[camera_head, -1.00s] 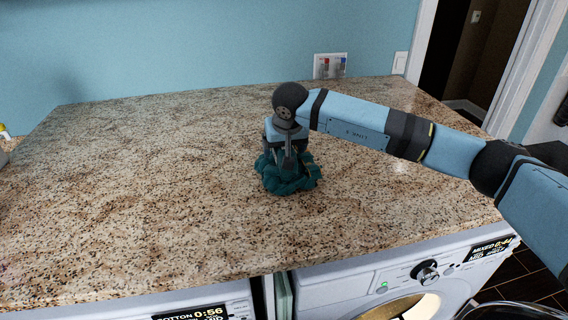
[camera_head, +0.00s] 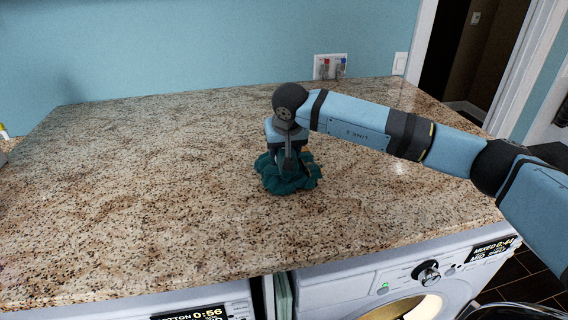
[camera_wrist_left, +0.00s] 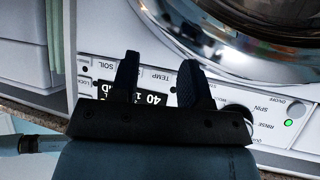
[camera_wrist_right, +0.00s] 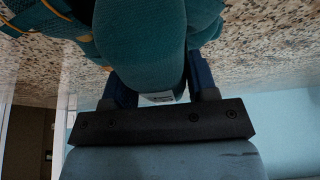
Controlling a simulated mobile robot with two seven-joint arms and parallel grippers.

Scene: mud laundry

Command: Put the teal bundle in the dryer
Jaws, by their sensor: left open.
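The teal bundle (camera_head: 288,179) is a crumpled cloth on the speckled stone counter, with a yellowish strip showing in the right wrist view (camera_wrist_right: 145,40). My right gripper (camera_head: 288,166) points down into its top; its fingers close on a thick fold. The bundle appears to rest on the counter. My left gripper (camera_wrist_left: 155,75) is open and empty before a white machine's control panel marked SPIN, RINSE and TEMP. At the lower right of the head view, a white front-loader (camera_head: 390,282) has a lit round opening (camera_head: 412,308). I cannot tell for certain which machine is the dryer.
The counter (camera_head: 150,190) is otherwise largely clear. Another white machine (camera_head: 235,297) stands under it at left, showing 0:56. A dark rounded rim (camera_head: 512,313), perhaps an open door, juts out at the lower right.

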